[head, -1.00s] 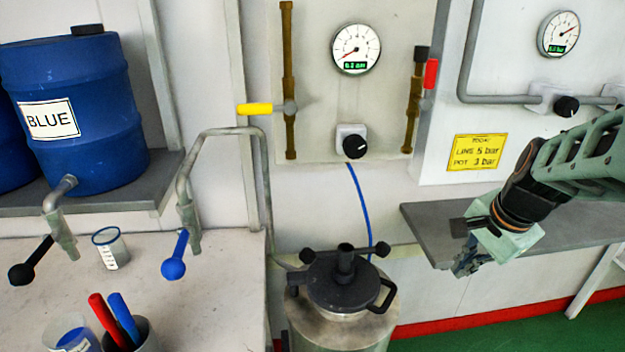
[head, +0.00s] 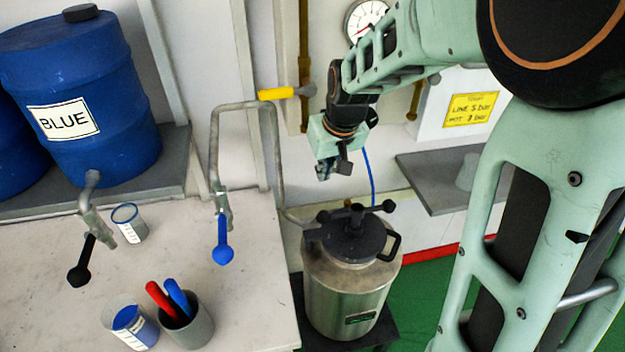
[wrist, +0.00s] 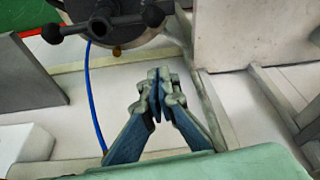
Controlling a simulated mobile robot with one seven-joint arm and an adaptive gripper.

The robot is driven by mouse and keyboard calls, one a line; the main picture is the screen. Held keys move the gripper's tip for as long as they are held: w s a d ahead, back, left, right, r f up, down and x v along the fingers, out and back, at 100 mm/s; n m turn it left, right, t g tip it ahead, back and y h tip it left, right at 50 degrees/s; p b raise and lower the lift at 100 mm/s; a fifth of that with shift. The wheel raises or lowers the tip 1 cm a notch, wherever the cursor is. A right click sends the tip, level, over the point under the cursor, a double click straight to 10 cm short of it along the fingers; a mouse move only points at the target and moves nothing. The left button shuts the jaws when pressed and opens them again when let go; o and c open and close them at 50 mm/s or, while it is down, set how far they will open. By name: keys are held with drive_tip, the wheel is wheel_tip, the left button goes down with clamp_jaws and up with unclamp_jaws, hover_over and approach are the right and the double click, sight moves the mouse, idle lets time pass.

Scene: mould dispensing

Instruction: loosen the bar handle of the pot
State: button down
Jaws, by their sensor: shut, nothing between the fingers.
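The steel pot (head: 345,300) stands on a dark stand right of the bench, with a black lid (head: 340,245). The black bar handle (head: 368,209) with ball ends lies across the top of the lid; its hub stands upright in the middle. My gripper (head: 325,175) is above and slightly left of the bar handle, apart from it, with its fingers shut and empty.
A blue hose (head: 369,180) runs down behind the pot. The bench (head: 250,300) at left holds cups and a holder with red and blue sticks. A bent pipe with a blue-handled tap (head: 222,254) stands close to the pot. A grey shelf (head: 430,180) is at right.

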drive_tip(key=shift+a+r+n, duration=0.1)
drive_tip(key=shift+a+n, duration=0.2)
drive_tip(key=shift+a, duration=0.3)
wheel_tip(320, 180, down, 10)
drive_tip(key=shift+s+p, duration=0.2)
drive_tip(key=shift+p, duration=0.1)
idle(0.3)
